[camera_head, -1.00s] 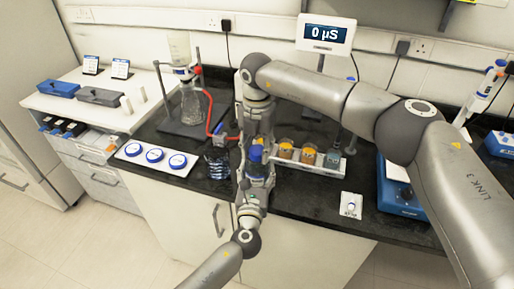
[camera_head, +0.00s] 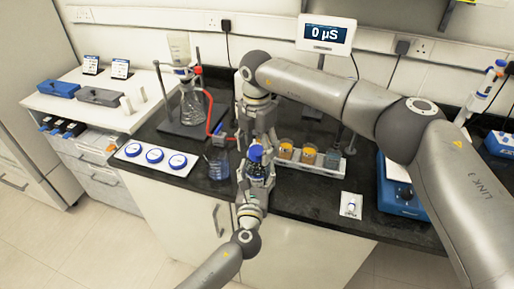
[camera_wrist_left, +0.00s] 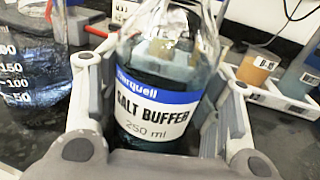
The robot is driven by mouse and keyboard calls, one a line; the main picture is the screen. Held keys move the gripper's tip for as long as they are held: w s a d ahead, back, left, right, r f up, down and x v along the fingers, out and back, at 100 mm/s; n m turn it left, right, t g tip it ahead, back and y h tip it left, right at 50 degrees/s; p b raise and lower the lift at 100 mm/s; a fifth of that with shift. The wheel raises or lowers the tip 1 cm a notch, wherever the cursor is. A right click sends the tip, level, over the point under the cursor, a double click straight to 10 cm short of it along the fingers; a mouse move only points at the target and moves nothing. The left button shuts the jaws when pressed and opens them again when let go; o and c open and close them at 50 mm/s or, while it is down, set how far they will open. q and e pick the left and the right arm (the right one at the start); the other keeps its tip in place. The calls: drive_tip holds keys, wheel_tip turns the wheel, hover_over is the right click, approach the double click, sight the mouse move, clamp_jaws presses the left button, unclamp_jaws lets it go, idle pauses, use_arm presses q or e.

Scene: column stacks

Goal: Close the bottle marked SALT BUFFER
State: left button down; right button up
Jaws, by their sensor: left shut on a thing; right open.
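The SALT BUFFER bottle (camera_wrist_left: 158,105) is clear glass with a blue-and-white label and dark liquid inside. In the left wrist view it stands between the two fingers of my left gripper (camera_wrist_left: 160,125), which is shut on it. In the head view my left gripper (camera_head: 256,182) holds the bottle (camera_head: 257,172) near the bench's front edge. A blue cap (camera_head: 256,153) shows at the bottle's top; I cannot tell how firmly it sits. My right gripper (camera_head: 258,139) is open, pointing down just above and behind the cap. Its fingertips are partly hidden.
A beaker (camera_head: 216,164) stands left of the bottle. A white rack (camera_head: 300,168) with several labelled containers is to the right. A white panel (camera_head: 122,152) with three blue discs lies left. A stand with a flask (camera_head: 193,104) and red tubing is behind. A small white plate (camera_head: 351,206) lies at front right.

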wheel_tip(320, 180, up, 11)
drive_tip(key=shift+r, duration=0.2)
use_arm(q)
drive_tip(key=shift+c, duration=1.7)
unclamp_jaws()
drive_tip(key=s+a, duration=0.1)
drive_tip(key=s, duration=1.1)
drive_tip(key=shift+a, duration=0.2)
use_arm(e)
drive_tip(key=shift+f, duration=0.1)
